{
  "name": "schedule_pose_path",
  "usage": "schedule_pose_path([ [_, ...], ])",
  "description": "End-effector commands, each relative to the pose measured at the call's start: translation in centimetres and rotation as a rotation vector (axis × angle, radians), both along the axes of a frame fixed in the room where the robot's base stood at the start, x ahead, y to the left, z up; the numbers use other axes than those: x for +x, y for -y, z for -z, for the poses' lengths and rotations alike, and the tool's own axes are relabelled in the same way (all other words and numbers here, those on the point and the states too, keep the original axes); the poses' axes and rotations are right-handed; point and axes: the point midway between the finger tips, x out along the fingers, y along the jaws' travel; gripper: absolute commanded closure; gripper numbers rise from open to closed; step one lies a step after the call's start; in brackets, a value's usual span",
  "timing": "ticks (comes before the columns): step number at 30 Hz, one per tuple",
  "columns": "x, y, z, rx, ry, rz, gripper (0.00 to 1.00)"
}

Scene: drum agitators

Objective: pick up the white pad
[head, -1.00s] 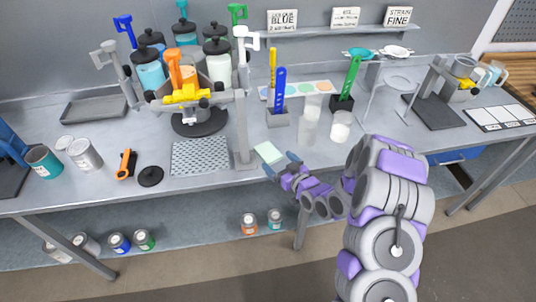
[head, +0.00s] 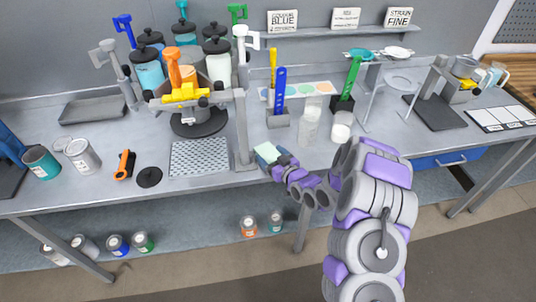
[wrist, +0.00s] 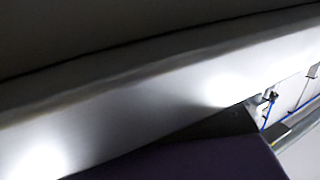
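The white pad (head: 265,151) is a small pale, slightly greenish square near the front edge of the grey bench, right of the clamp post. My gripper (head: 272,156) has reached it from the lower right, and its bluish fingertips lie at the pad's near and right sides. The fingers hide part of the pad. The head view does not show whether they are closed on it or only around it. The pad does not show in the wrist view, where a blurred grey surface fills most of the picture.
A tall grey post (head: 241,110) stands just left of the pad. A perforated tray (head: 199,157) lies beyond it. The bench's front edge runs close under my gripper.

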Motion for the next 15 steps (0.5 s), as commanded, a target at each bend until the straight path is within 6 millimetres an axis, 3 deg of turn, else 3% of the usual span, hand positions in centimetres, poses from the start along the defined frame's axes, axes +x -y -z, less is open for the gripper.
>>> schedule_pose_path([
  [2, -0.01, 0.01, 0.01, 0.000, 0.000, 0.000, 0.24],
  [12, -0.01, 0.01, 0.03, -0.001, -0.001, 0.000, 0.56],
  [15, -0.01, 0.01, 0.02, 0.000, 0.000, 0.000, 0.59],
])
